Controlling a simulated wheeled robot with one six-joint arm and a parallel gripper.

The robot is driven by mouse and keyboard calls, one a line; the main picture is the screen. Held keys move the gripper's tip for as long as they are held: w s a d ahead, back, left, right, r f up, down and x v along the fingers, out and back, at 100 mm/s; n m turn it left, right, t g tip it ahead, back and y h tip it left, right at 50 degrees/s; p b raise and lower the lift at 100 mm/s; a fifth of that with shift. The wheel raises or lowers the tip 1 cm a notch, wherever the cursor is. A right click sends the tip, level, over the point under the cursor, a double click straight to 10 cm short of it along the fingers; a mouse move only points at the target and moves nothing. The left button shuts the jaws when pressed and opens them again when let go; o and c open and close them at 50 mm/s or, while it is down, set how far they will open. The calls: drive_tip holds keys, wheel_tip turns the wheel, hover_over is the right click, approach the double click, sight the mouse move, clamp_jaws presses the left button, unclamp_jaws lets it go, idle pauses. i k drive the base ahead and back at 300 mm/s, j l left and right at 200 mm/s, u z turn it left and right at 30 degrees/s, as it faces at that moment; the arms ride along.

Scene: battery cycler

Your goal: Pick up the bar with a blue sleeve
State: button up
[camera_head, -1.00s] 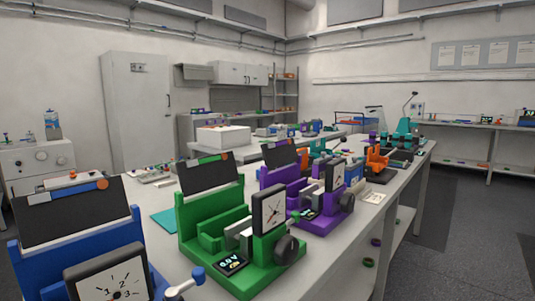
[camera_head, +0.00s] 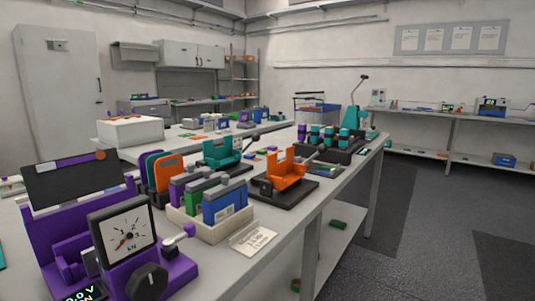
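A bar with a blue sleeve (camera_head: 236,199) stands in a cream tray (camera_head: 194,229) on the long bench. It has a grey top and a pale label on its near face. Beside it in the same tray stand a bar with a green sleeve (camera_head: 201,196) and one with a purple sleeve (camera_head: 179,190), both partly hidden. The blue-sleeved one is at the right end, nearest the bench's front edge. My gripper is not in view.
A purple tester (camera_head: 75,225) with a dial stands left of the tray. A printed card (camera_head: 253,238) lies in front. An orange cradle (camera_head: 287,178) and a teal cradle (camera_head: 222,153) stand behind. Open floor (camera_head: 410,240) lies to the right.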

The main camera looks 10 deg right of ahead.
sight(251, 156)
drive_tip(key=i+l, duration=0.1)
drive_tip(key=l, duration=0.15)
drive_tip(key=i+l, duration=1)
drive_tip(key=i+l+u, duration=0.1)
drive_tip(key=i+l, duration=1.6)
drive_tip(key=l, duration=0.25)
drive_tip(key=i+j+u, duration=0.05)
